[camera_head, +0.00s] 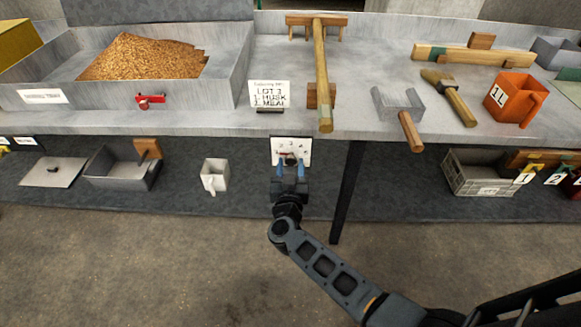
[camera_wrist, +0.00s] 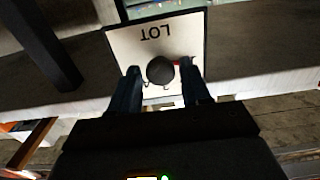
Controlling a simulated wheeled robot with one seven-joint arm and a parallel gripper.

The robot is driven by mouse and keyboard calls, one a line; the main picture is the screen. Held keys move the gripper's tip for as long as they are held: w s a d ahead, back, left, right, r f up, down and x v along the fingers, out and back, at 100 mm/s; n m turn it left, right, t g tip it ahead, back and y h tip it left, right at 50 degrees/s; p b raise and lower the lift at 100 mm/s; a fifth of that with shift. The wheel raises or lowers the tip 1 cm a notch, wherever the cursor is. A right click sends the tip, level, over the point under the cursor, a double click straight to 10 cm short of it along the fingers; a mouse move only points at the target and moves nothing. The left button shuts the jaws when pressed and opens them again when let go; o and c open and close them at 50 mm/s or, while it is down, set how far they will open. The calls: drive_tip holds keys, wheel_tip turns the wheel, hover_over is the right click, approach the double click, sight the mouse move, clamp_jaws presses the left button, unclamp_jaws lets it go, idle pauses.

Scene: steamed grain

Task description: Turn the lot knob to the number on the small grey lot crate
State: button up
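The lot knob (camera_wrist: 160,70) is a dark round knob on a white plate (camera_wrist: 125,40) marked LOT. A red pointer (camera_wrist: 185,62) shows at its right side in the wrist view. In the head view the white plate (camera_head: 303,147) is below the shelf edge, with small numbers too blurred to read surely. My gripper (camera_wrist: 160,80) is open, its fingers on either side of the knob with narrow gaps visible; contact cannot be told. A grey crate (camera_head: 462,180) stands on the lower shelf at the right, with a label (camera_head: 488,191) too small to read.
A dark post (camera_head: 346,190) stands just right of my gripper. A white mug (camera_head: 215,175) stands to the left. A wooden-handled tool (camera_head: 411,130) overhangs the upper shelf edge.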

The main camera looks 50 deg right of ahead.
drive_tip(key=c, duration=0.7)
drive_tip(key=shift+c, duration=0.2)
